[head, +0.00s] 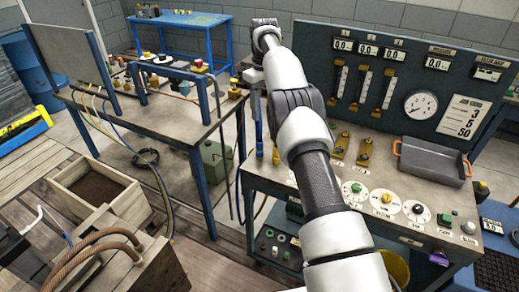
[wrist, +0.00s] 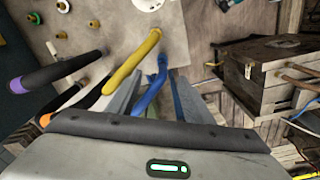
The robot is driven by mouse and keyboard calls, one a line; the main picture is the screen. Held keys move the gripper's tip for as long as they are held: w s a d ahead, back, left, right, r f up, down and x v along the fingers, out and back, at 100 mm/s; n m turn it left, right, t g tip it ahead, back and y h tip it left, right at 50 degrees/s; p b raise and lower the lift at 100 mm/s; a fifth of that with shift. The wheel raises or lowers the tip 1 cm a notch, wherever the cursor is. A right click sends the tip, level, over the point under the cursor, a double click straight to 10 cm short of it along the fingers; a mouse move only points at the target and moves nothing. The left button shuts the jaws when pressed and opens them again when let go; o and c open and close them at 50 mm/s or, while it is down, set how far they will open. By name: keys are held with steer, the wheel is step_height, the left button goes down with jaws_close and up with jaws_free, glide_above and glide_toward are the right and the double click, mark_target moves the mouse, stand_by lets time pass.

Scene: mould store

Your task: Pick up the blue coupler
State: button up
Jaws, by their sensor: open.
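In the wrist view a blue, curved, hose-like piece (wrist: 150,95), which I take as the blue coupler, runs from near the bench edge down toward my gripper (wrist: 153,92). Its lower part is hidden behind the gripper body. The grey fingers are apart, one on each side of it in the picture; I cannot tell whether either touches it. A yellow hose (wrist: 135,62) curves just left of it. In the head view my arm reaches to the left end of the gauge bench, and the fingers are hard to make out there.
Black hoses with a purple end (wrist: 15,86) and an orange end (wrist: 45,120) are left of my gripper. A wooden crate (wrist: 270,92) stands at right. The gauge bench (head: 275,183) carries valves and a grey tray (head: 430,165). A workbench (head: 180,125) stands at left.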

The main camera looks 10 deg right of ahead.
steer(key=b, duration=0.5)
glide_toward(260, 147)
steer(key=f, duration=0.4)
steer(key=w+d+f, duration=0.1)
steer(key=shift+w+f, duration=0.1)
steer(key=shift+f, duration=0.3)
steer(key=shift+w+a+f, duration=0.1)
steer(key=shift+a+f, duration=0.1)
steer(key=shift+f, duration=1.15)
steer(key=shift+a+f, duration=0.2)
steer(key=shift+f, duration=1.15)
jaws_close()
steer(key=shift+r, duration=0.1)
step_height(260, 147, up, 10)
steer(key=shift+f+p, duration=0.1)
steer(key=shift+p, duration=0.75)
